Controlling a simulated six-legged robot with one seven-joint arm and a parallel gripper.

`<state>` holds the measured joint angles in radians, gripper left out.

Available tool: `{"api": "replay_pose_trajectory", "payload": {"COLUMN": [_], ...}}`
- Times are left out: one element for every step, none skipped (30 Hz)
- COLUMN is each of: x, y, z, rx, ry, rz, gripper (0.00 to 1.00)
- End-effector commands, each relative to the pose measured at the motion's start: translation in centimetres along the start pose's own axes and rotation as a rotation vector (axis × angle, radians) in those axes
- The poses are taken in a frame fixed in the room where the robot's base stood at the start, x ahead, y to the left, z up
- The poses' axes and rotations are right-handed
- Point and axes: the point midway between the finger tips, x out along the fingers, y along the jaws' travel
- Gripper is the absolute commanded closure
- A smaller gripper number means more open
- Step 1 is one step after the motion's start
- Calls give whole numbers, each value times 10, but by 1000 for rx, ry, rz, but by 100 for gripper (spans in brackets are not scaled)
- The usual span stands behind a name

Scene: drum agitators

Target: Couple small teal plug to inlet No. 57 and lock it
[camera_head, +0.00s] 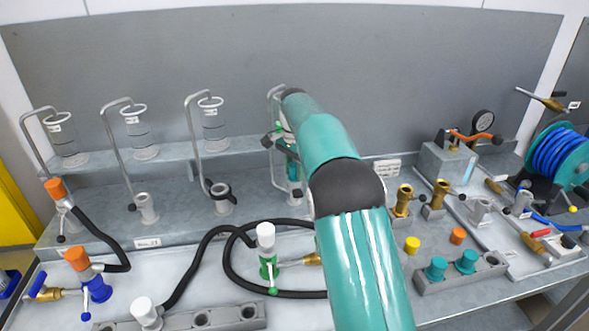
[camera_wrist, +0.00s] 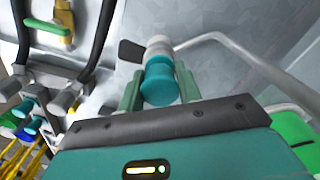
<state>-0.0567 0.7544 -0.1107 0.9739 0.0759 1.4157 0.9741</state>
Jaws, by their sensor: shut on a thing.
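My gripper (camera_wrist: 158,88) is shut on a small teal plug (camera_wrist: 160,82), with a green finger on each side of it. The plug lines up with a pale grey collar (camera_wrist: 159,47) that has a dark lever (camera_wrist: 131,50) sticking out to the left. They look close together or touching; I cannot tell whether the plug is seated. In the head view my gripper (camera_head: 287,153) is at the fourth station from the left, partly hidden by my teal arm. Two other teal plugs (camera_head: 436,268) (camera_head: 467,262) stand in the front right rack.
Three clear cylinders (camera_head: 140,132) with bent pipes stand on the back shelf. Grey inlets (camera_head: 145,208) (camera_head: 222,198) sit below. A black hose (camera_head: 235,280) loops over the front bench near a green-and-white coupling (camera_head: 267,250). Brass fittings (camera_head: 403,200) and a blue hose reel (camera_head: 558,155) are at right.

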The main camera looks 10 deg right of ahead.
Motion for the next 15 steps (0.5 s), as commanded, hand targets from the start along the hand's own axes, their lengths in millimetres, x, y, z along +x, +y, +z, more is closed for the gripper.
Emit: {"api": "replay_pose_trajectory", "payload": {"x": [1, 2, 2, 2, 3, 3, 3, 4, 4, 4, 4, 4, 5, 5, 5], "y": [0, 0, 0, 0, 0, 0, 0, 0, 0, 0, 0, 0, 0, 0, 0], "z": [0, 0, 0, 0, 0, 0, 0, 0, 0, 0, 0, 0, 0, 0, 0], "rx": [0, 0, 0, 0, 0, 0, 0, 0, 0, 0, 0, 0, 0, 0, 0], "ry": [0, 0, 0, -1, -1, -1, -1, -1, -1, -2, -2, -2, -2, -2, -3], "rz": [1, 1, 1, 1, 1, 1, 2, 2, 2, 3, 3, 3, 4, 4, 4], "gripper": [88, 88, 88, 88, 88, 88, 88, 88, 88, 88, 88, 88, 88, 88, 64]}}
